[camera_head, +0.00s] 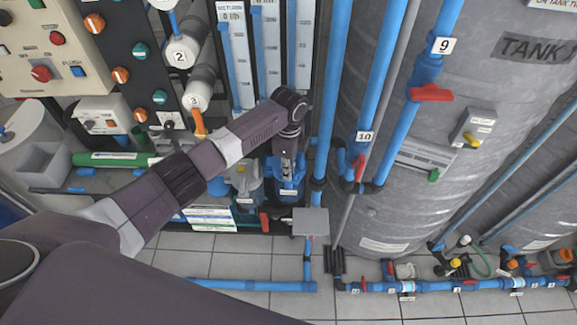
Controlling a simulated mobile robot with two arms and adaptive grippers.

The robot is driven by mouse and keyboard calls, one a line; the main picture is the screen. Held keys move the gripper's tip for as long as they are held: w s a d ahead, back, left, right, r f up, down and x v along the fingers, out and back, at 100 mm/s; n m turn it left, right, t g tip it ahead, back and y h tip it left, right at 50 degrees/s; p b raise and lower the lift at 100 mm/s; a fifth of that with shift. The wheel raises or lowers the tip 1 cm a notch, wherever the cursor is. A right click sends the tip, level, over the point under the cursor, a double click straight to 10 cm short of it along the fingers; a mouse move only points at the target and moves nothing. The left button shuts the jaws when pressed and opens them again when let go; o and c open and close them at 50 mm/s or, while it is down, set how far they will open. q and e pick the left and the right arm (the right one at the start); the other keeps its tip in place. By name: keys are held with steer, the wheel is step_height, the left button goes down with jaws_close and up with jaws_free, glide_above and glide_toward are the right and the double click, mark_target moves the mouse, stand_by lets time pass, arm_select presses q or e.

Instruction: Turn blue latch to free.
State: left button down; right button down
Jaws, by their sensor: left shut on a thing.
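My left arm comes in from the left and its wrist bends down at the front of the rack. My left gripper (288,168) points down at the lower rack. Its fingers are shut on a small part at the blue housing (288,188), which I take to be the blue latch. The fingers and wrist hide most of that part, so its turn angle cannot be made out. My right gripper is not in view.
Vertical blue pipes (334,90) stand just right of my left gripper. A red-handled valve (430,94) and a grey tank (480,130) are farther right. A control panel (50,50) is at upper left. A grey box (310,221) sits below. Tiled floor is open at the bottom.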

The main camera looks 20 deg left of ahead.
arm_select(q)
steer(key=shift+w+r+n+p, duration=0.15)
steer(key=shift+n+p, duration=0.65)
steer(key=shift+n, duration=0.9)
steer(key=c, duration=2)
jaws_free()
step_height(320, 180, up, 12)
steer(key=shift+f, duration=0.1)
